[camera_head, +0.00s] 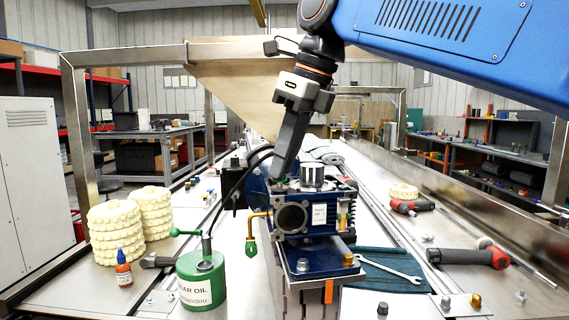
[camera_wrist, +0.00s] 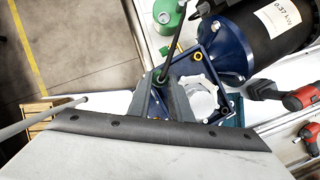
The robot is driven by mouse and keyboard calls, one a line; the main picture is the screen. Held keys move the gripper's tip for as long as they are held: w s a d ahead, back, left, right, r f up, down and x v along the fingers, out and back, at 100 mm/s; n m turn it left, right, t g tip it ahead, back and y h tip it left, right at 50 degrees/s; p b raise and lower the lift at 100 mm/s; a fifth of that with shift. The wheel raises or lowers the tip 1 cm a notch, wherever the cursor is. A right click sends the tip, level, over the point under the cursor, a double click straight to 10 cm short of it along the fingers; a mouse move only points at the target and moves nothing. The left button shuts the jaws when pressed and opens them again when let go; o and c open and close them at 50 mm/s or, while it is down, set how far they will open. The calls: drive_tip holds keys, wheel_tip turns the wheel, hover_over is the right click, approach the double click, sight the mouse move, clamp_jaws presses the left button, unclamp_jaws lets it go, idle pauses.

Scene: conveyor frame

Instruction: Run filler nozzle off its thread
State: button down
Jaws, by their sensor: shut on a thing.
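The blue gearbox (camera_head: 305,215) stands on a blue base plate on the conveyor, with a round silver cap on its top. My gripper (camera_head: 281,180) reaches down to the left of that cap, its fingers shut on the filler nozzle. In the wrist view the nozzle (camera_wrist: 161,78) is a small green-rimmed piece at the end of a black hose, between the fingertips (camera_wrist: 165,84). It sits at the gearbox housing (camera_wrist: 207,62); its thread is hidden, so I cannot tell how far it is screwed in. The black hose (camera_head: 229,190) arcs down to the left.
A green gear oil can (camera_head: 201,280) and an orange-labelled bottle (camera_head: 123,268) stand at front left, near stacked cream gears (camera_head: 115,235). A brass elbow (camera_head: 257,216) with a green tip juts from the gearbox. A wrench (camera_head: 390,270) and red-black power tools (camera_head: 470,257) lie right.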

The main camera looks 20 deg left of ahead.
drive_tip(key=shift+r, duration=2.1)
drive_tip(key=shift+r, duration=0.15)
drive_tip(key=shift+r, duration=2.35)
